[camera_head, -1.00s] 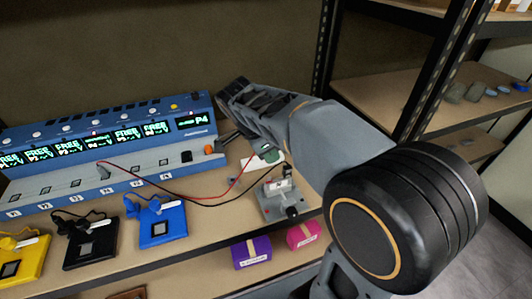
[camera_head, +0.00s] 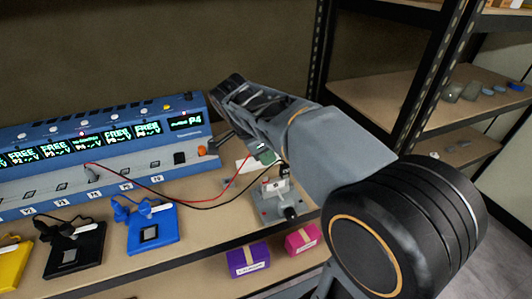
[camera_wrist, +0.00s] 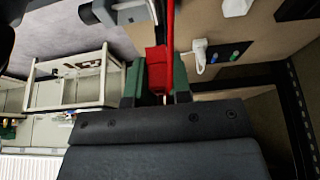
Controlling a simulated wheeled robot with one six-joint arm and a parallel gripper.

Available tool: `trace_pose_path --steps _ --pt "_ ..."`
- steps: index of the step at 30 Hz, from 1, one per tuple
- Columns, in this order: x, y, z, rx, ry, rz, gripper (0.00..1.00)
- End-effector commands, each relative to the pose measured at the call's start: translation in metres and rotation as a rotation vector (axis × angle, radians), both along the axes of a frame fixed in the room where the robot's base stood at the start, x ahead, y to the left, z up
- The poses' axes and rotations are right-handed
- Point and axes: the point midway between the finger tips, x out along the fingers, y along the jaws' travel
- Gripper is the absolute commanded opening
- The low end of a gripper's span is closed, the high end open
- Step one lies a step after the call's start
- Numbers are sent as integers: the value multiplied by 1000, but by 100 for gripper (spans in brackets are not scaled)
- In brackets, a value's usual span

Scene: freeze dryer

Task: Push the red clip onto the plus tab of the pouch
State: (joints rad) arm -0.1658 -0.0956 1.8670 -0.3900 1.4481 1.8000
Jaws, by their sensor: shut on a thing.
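My gripper (camera_wrist: 157,84) has green finger pads and is shut on the red clip (camera_wrist: 157,66), with a red lead running up from it. In the head view the gripper's green pads (camera_head: 265,155) show just behind a small grey fixture (camera_head: 270,208). A white piece with a dark mark (camera_head: 273,186), perhaps the pouch, stands in that fixture. The clip itself is hidden in the head view. In the wrist view a grey and white part (camera_wrist: 130,10) lies just above and left of the clip, apart from it. The plus tab cannot be made out.
A blue tester (camera_head: 110,150) with lit displays stands at the left, its red and black leads crossing the shelf. Blue (camera_head: 152,232) and black (camera_head: 75,250) pads lie in front. Purple (camera_head: 246,258) and pink (camera_head: 301,240) boxes sit below. A black shelf post (camera_head: 440,85) stands at the right.

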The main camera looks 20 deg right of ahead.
Motion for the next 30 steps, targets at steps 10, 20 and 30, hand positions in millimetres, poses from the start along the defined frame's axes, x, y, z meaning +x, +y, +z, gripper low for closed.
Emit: trace_pose_path --steps 10,20,30 --pt "0 0 -30 0 1 0 0" --pt "0 0 -58 0 1 0 0" --pt "0 0 -47 0 0 0 0"
